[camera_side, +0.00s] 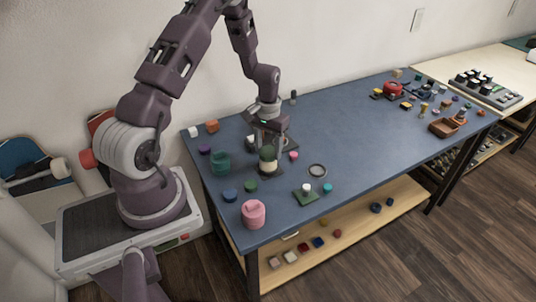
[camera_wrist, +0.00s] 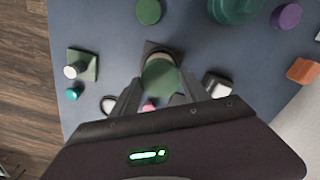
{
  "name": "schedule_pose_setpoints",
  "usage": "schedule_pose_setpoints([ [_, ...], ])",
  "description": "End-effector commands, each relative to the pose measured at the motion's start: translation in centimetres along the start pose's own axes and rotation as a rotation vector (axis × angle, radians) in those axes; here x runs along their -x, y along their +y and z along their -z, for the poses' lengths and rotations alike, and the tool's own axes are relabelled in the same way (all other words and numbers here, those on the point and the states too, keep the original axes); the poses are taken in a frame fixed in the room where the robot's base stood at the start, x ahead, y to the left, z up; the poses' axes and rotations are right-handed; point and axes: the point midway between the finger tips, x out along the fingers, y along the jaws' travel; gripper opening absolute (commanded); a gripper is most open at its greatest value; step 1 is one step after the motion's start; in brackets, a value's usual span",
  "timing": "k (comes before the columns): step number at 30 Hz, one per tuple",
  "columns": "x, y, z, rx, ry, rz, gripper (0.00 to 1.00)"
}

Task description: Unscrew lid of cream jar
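The cream jar (camera_side: 268,168) has a pale body and a dark green lid (camera_side: 267,153). It stands upright on a small dark square base (camera_side: 271,174) near the left end of the blue table. My gripper (camera_side: 268,146) points down just above the jar. In the wrist view the green lid (camera_wrist: 160,76) lies between the fingertips of my gripper (camera_wrist: 159,90), which are spread apart on either side. I see no clear grip on the lid. The jar body is mostly hidden under the lid in the wrist view.
The table's middle is clear.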

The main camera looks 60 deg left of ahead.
Motion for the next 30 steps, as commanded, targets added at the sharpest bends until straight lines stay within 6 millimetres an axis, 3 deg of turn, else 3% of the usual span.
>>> schedule_pose_setpoints([
  [8,0.0,0.0,0.0,0.051,0.001,0.000,0.17],
  [9,0.0,0.0,0.0,0.051,0.000,0.000,0.48],
  [13,0.0,0.0,0.0,0.051,0.000,0.000,0.23],
  [30,2.0,0.0,0.0,0.051,0.001,0.000,0.23],
])
